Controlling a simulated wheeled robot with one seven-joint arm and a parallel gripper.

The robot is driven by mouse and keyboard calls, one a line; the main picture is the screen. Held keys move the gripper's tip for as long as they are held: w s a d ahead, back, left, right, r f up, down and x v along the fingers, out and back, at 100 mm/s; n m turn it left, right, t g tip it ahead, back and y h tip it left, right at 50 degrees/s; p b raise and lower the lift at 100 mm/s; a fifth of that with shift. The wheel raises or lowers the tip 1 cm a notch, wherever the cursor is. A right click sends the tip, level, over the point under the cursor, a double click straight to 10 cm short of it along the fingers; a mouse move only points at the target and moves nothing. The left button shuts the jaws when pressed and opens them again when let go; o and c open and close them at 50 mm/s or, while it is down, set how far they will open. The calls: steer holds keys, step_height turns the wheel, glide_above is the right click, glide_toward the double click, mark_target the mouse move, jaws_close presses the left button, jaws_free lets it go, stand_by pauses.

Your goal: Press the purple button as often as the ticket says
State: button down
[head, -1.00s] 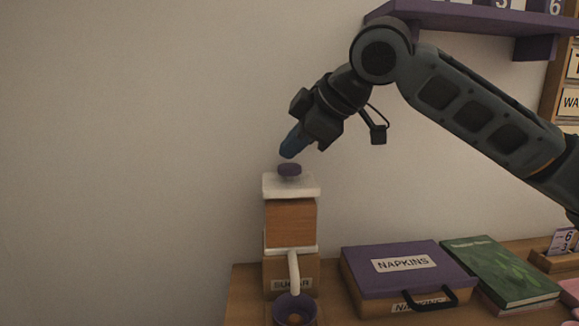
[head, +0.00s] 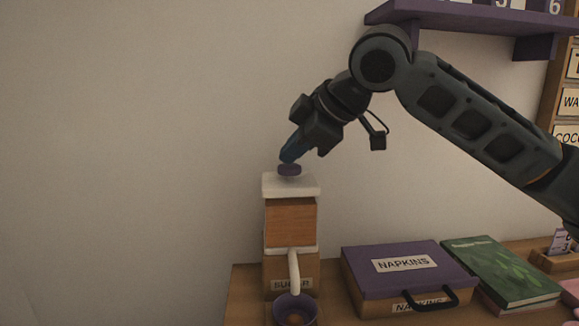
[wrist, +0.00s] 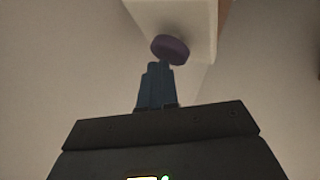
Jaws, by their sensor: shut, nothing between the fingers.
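The purple button (head: 289,170) sits on top of a white-topped wooden dispenser (head: 290,222). My gripper (head: 287,158) is shut and empty, with its blue fingertips pointing down at the button's upper face. In the head view the tips meet the button's top edge; I cannot tell whether they touch or press it. The wrist view shows the button (wrist: 170,49) just beyond the shut fingers (wrist: 155,75). Ticket cards (head: 558,242) stand in a wooden holder at the right edge; their figures are cut off or too small to read.
A purple bowl or cup (head: 294,309) is under the dispenser's white spout. A box labelled sugar (head: 292,285) is behind it. A napkins case (head: 400,270) and a green book (head: 500,270) lie to the right. A purple shelf (head: 470,20) hangs above my arm.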

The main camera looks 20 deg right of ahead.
mark_target(293, 167)
steer(key=shift+f+b, duration=0.3)
steer(key=shift+f, duration=0.35)
stand_by(0.6)
steer(key=shift+r, duration=0.15)
steer(key=shift+r+p, duration=1.05)
steer(key=shift+r, duration=0.05)
steer(key=shift+r, duration=0.1)
step_height(293, 167, up, 5)
steer(key=p, duration=0.4)
stand_by(0.4)
